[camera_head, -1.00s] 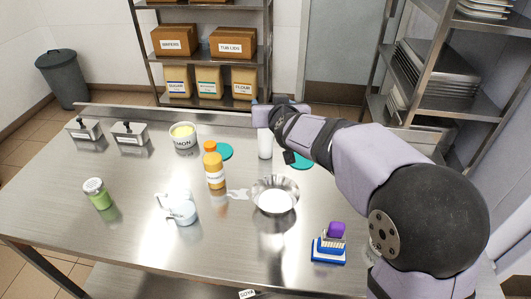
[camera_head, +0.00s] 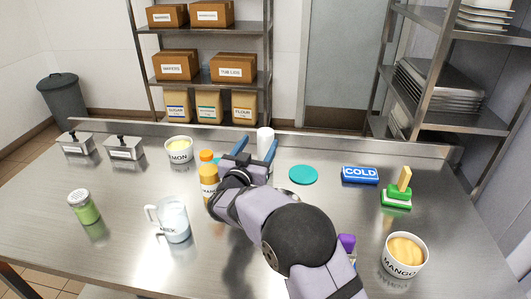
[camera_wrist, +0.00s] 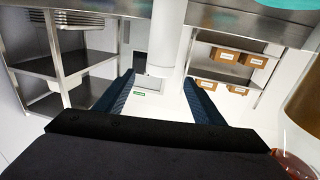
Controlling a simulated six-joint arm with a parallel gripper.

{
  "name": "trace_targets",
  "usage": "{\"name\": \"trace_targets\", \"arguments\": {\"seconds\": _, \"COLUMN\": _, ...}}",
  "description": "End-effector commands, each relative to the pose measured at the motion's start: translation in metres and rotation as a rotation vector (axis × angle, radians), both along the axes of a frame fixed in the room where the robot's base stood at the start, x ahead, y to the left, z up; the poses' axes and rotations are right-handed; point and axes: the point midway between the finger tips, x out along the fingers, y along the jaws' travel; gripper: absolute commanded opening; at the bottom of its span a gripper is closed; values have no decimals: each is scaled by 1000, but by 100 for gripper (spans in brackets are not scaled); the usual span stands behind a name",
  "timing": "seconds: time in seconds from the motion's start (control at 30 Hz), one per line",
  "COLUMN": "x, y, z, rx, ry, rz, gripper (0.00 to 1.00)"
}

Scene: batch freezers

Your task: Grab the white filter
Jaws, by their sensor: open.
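A white upright cylinder (camera_head: 265,139), likely the white filter, stands on the steel table just beyond my gripper. My gripper (camera_head: 257,146) is open, with its blue fingers pointing toward it. In the wrist view, which looks upside down, the white cylinder (camera_wrist: 167,40) shows between the two dark blue fingertips (camera_wrist: 159,80). It appears slightly ahead of them, and I cannot tell whether they touch it. In the head view its lower part is hidden by the fingers.
An orange-capped bottle (camera_head: 208,182) stands close to the left of my gripper. A clear jug (camera_head: 172,221) and a green jar (camera_head: 85,208) are farther left. A teal disc (camera_head: 303,175), blue COLD block (camera_head: 360,174), green brush (camera_head: 396,196) and mango tub (camera_head: 404,257) lie to the right.

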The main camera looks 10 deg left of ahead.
Motion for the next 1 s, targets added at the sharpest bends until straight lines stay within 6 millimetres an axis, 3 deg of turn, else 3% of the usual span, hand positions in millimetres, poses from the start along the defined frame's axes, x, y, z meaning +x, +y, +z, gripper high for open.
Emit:
{"name": "trace_targets", "arguments": {"seconds": 0.17, "x": 0, "y": 0, "z": -17, "rx": 0, "ry": 0, "rz": 0, "gripper": 63}}
{"name": "trace_targets", "arguments": {"seconds": 0.73, "x": 20, "y": -3, "z": -17, "rx": 1, "ry": 1, "rz": 0, "gripper": 63}}
{"name": "trace_targets", "arguments": {"seconds": 1.0, "x": 48, "y": -9, "z": -17, "rx": 1, "ry": 2, "rz": -1, "gripper": 63}}
